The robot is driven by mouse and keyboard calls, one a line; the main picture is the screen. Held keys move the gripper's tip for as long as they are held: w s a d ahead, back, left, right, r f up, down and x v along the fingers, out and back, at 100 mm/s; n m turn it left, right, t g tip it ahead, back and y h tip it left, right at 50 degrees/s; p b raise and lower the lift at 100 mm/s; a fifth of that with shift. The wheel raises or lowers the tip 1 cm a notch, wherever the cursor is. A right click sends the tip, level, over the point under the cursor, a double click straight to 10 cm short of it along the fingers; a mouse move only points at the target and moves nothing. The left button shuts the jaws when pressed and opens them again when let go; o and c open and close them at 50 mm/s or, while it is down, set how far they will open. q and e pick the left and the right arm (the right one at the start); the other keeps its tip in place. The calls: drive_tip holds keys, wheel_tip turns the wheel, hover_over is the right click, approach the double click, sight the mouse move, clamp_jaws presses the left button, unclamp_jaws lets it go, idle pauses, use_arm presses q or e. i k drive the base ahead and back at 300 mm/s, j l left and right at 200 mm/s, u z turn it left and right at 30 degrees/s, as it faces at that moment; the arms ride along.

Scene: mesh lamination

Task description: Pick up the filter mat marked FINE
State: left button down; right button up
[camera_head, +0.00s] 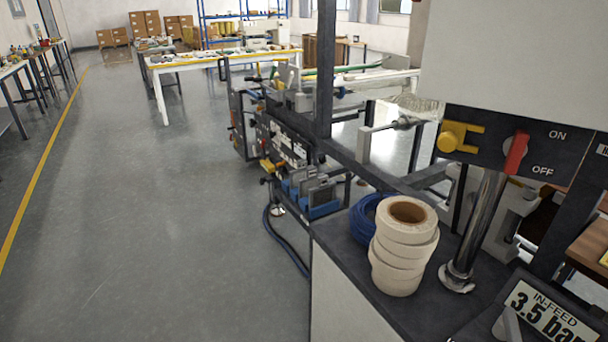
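I see no filter mat marked FINE in the head view. Neither of my grippers is in view. A white worktable (160,101) with a yellow edge stands in the back middle with several small items on it, too small to identify. Any lettering on those items cannot be read from here.
A machine (290,150) stands at centre right. The grey floor (170,230) at left is clear, with a yellow line.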

sight(294, 176)
drive_tip(key=i+j+z, duration=0.2)
drive_tip(key=i+j, duration=0.35)
drive_tip(key=i+j+z, duration=0.2)
drive_tip(key=i+j, duration=0.35)
drive_tip(key=i+j+z, duration=0.15)
drive_tip(key=i+j, duration=0.35)
drive_tip(key=j, duration=0.3)
